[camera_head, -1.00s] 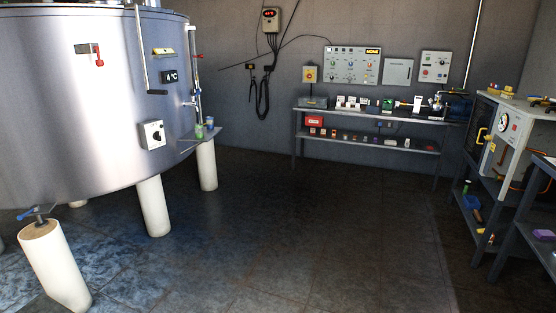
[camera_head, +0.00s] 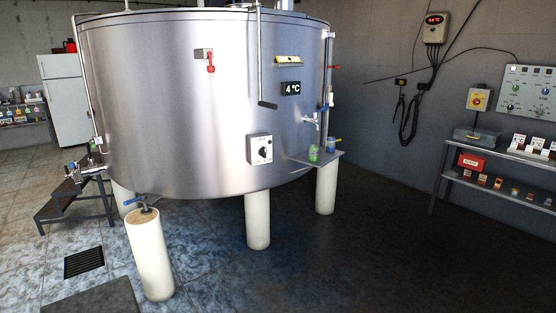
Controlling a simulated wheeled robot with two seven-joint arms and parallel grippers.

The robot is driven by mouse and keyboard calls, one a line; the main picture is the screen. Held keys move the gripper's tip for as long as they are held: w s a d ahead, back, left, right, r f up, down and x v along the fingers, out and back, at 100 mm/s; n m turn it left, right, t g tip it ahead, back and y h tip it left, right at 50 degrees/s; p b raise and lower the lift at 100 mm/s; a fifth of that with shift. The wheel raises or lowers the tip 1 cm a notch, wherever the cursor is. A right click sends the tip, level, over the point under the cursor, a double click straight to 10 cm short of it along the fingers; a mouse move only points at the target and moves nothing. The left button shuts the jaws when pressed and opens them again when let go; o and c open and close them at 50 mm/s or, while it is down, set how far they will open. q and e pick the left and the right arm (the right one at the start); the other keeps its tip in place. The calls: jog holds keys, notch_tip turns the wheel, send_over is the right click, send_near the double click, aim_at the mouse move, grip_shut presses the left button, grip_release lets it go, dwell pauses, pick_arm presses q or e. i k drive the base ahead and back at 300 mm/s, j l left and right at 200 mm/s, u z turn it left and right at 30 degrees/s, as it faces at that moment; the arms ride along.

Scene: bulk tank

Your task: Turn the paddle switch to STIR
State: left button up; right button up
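The paddle switch (camera_head: 263,152) is a black knob on a pale grey box (camera_head: 259,148) fixed low on the front of the large steel tank (camera_head: 190,110). Its markings are too small to read, so I cannot tell which setting it points to. Neither of my grippers shows in the head view.
White legs (camera_head: 257,220) hold up the tank. A white post with a blue-handled valve (camera_head: 149,250) stands at its front left. A small shelf (camera_head: 318,158) with green jars juts out at right. Steps (camera_head: 75,200) stand at left.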

aim_at(262, 151)
jog(key=i+l+u, duration=0.1)
jog(key=l, duration=0.2)
jog(key=i+l+u, duration=0.1)
jog(key=l, duration=0.15)
jog(key=i+l, duration=0.1)
jog(key=l, duration=0.2)
jog(key=i+l+u, duration=0.2)
jog(key=i+l, duration=0.7)
jog(key=i, duration=0.1)
